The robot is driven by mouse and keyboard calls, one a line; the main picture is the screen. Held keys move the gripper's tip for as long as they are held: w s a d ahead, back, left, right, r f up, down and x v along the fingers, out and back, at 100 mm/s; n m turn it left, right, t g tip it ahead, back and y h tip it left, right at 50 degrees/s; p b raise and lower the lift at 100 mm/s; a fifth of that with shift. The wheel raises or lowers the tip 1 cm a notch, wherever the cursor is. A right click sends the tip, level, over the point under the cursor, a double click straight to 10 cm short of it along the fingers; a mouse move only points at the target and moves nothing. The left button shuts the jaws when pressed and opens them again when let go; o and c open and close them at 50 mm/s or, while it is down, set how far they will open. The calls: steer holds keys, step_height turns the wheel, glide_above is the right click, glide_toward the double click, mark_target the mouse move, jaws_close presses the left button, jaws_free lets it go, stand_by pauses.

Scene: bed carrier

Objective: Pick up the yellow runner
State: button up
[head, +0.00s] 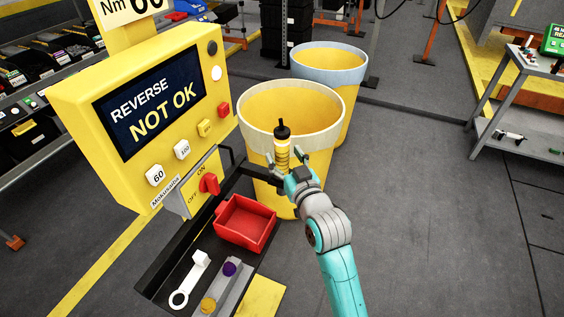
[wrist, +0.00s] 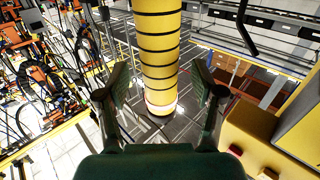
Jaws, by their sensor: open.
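The yellow runner (head: 282,155) is an upright yellow cylinder with dark rings and a black top. In the head view it shows in front of the nearer yellow bin. In the wrist view the runner (wrist: 158,45) rises between my two fingers, with a visible gap on each side. My gripper (head: 288,167) is open around the runner's lower part, with one finger to its left and one to its right. In the wrist view my gripper (wrist: 159,82) shows both fingers apart. What carries the runner from below or above is not clear.
A yellow control box (head: 140,100) reading "REVERSE NOT OK" stands at left. Below it are a red tray (head: 245,222), a white wrench (head: 190,279), and a grey holder with a purple (head: 230,268) and an orange piece (head: 208,305). Two yellow bins (head: 290,100) (head: 330,62) stand behind.

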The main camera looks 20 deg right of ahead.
steer(key=shift+w, duration=1.1)
jaws_close()
steer(key=shift+r, duration=0.1)
step_height(320, 180, up, 10)
stand_by(0.7)
